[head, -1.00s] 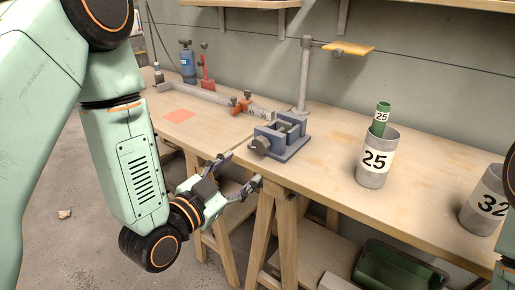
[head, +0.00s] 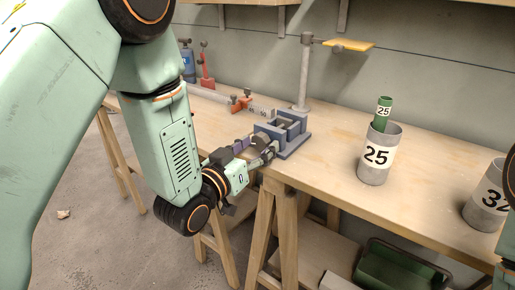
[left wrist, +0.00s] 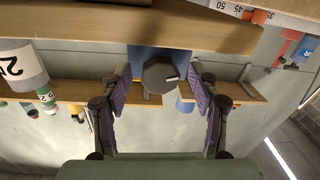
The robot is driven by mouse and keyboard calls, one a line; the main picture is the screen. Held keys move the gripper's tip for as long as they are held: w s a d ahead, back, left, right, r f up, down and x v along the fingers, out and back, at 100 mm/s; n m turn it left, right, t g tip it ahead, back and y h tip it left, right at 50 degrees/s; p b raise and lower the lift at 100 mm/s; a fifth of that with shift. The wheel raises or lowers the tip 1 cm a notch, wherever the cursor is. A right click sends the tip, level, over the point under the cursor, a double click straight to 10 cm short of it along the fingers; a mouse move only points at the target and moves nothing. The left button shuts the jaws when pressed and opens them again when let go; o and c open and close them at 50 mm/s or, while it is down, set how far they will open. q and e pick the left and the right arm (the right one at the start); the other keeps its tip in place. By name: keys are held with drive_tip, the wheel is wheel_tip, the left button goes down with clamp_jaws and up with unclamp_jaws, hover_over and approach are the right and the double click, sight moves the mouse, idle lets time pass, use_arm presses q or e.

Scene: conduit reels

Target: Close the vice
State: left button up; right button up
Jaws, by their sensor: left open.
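The blue-grey vice (head: 294,129) stands at the front edge of the workbench, with a visible gap between its jaws. Its dark round handle knob faces the front; in the head view it is largely hidden by my left gripper (head: 256,149). In the left wrist view, the faceted knob (left wrist: 160,75) with a pale mark sits between the two purple-padded fingers of my left gripper (left wrist: 160,82). The fingers are open, one on each side, with a gap to the knob. My right gripper is not in view.
On the workbench (head: 330,163) a grey cup marked 25 (head: 374,168) holds a green tube (head: 384,106). Another grey cup (head: 484,204) is at the right. A metal post (head: 304,75) rises behind the vice.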

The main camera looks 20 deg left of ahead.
use_arm(q)
drive_tip(key=shift+w+d, duration=0.1)
drive_tip(key=shift+w, duration=0.2)
drive_tip(key=shift+c, duration=0.5)
